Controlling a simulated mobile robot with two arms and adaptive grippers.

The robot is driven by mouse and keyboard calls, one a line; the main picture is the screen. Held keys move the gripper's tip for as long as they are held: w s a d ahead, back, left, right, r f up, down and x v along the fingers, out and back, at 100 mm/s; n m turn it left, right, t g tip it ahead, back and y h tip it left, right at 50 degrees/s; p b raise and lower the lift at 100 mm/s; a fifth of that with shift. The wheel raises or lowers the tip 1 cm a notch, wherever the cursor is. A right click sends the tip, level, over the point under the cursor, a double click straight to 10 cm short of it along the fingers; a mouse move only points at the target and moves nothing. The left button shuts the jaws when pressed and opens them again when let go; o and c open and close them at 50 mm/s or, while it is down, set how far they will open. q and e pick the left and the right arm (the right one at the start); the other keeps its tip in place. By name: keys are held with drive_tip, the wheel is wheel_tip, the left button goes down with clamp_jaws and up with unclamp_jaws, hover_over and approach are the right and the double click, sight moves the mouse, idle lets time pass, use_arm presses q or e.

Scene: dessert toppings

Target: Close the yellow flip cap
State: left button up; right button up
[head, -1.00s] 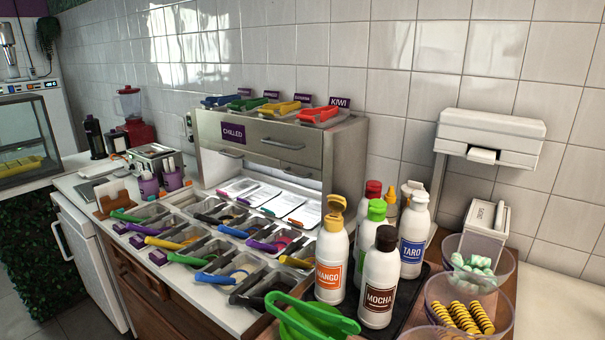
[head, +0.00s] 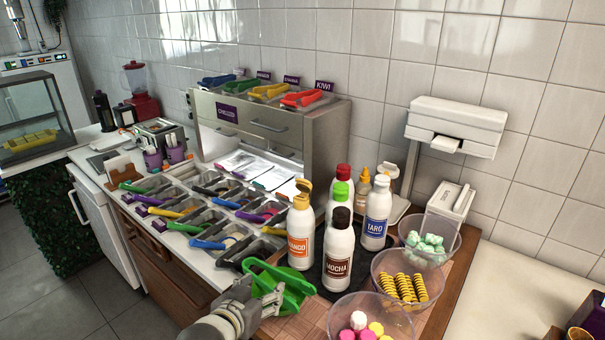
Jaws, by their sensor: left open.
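The mango bottle (head: 300,237) is white with an orange label and stands upright at the left front of the bottle group. Its yellow flip cap (head: 302,201) is open, with the lid raised above the base. My left gripper (head: 260,299) comes in from the bottom in the head view. It is open, below and left of the mango bottle and apart from the cap. My right gripper is not in view.
The mocha bottle (head: 338,252), the taro bottle (head: 377,214) and other bottles crowd close to the right and behind. Clear bowls (head: 431,300) of toppings stand at right. Topping bins with coloured handles fill the left counter.

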sight(301, 181)
use_arm(q)
drive_tip(key=w+d+r+m+t+h, duration=0.1)
drive_tip(key=w+d+r+t+h, duration=0.1)
drive_tip(key=w+r, duration=0.5)
drive_tip(key=w+d+r+t+h, duration=0.1)
drive_tip(key=w+d+r+t, duration=0.15)
drive_tip(key=w+r, duration=0.45)
drive_tip(key=w, duration=0.2)
drive_tip(key=w+d+r+p, duration=0.1)
drive_tip(key=w, duration=0.1)
drive_tip(key=w+d+p, duration=0.1)
drive_tip(key=w, duration=0.1)
drive_tip(key=shift+w+r, duration=0.15)
drive_tip(key=shift+r, duration=0.15)
drive_tip(key=shift+p+x, duration=0.4)
drive_tip(key=shift+x, duration=0.8)
drive_tip(key=shift+d+f, duration=0.1)
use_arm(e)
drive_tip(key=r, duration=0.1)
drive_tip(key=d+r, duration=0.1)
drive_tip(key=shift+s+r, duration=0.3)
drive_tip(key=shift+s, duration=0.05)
